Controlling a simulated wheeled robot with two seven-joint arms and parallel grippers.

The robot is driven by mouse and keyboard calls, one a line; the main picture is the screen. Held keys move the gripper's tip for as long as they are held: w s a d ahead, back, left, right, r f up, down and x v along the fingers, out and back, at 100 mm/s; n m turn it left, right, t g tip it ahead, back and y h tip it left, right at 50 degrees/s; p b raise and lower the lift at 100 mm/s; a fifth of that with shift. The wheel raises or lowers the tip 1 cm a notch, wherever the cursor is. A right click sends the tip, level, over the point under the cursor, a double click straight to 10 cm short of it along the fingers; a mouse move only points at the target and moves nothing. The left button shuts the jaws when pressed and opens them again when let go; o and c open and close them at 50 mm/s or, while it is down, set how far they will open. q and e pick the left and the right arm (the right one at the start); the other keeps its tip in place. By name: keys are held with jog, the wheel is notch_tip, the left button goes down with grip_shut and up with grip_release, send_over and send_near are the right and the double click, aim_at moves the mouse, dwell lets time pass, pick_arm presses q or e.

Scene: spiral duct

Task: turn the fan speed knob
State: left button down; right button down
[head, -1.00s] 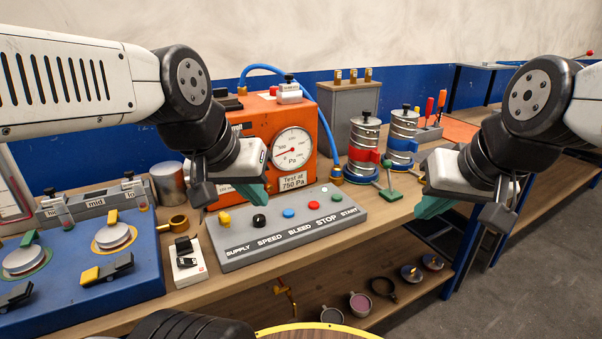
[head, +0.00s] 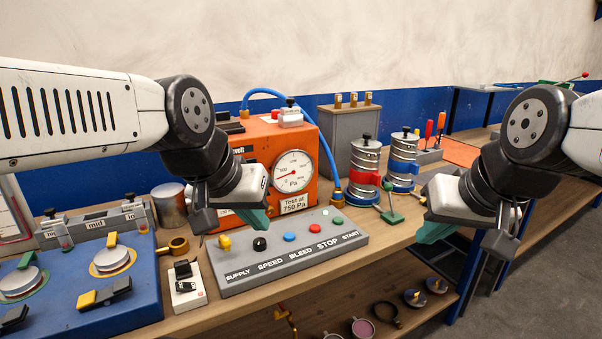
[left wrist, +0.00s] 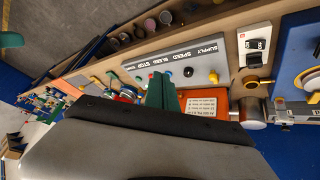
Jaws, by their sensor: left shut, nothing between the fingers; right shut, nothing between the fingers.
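The fan speed knob is the black knob (head: 260,244) above the word SPEED on the grey control panel (head: 225,285); it also shows in the left wrist view (left wrist: 188,72). My left gripper (head: 257,222) is shut and empty, its green fingers above and behind the panel, close to the black knob in the head view but apart from it. In the left wrist view its green fingers (left wrist: 160,82) point at the panel beside the knob. My right gripper (head: 432,234) is shut and empty, off to the right of the panel.
The orange box (head: 258,142) with a Pa gauge (head: 293,171) stands behind the panel. A yellow knob (head: 225,242), blue button (head: 289,236) and red button (head: 312,227) flank the black knob. Metal canisters with red (head: 362,179) and blue bands stand right. A small switch box (head: 187,288) lies left.

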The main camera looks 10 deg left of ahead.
dwell(0.4)
pick_arm(q)
jog(key=c, duration=1.6)
grip_release()
jog(key=shift+w, duration=0.2)
jog(key=o, duration=0.6)
jog(key=w+n, duration=0.1)
jog(key=w+a+n+g, duration=0.1)
jog(key=w, duration=0.1)
jog(key=w+n+g, duration=0.1)
jog(key=w, duration=0.1)
jog(key=shift+w+a+n, duration=0.1)
jog(key=shift+a+n, duration=0.2)
jog(key=n+g+h, duration=0.2)
jog(key=n+g, duration=0.4)
jog(key=n, duration=0.5)
send_near(260, 240)
jog(key=f, duration=0.1)
jog(key=x, duration=0.7)
jog(key=shift+s+d+f, duration=0.2)
jog(key=shift+s+f, duration=0.05)
grip_shut()
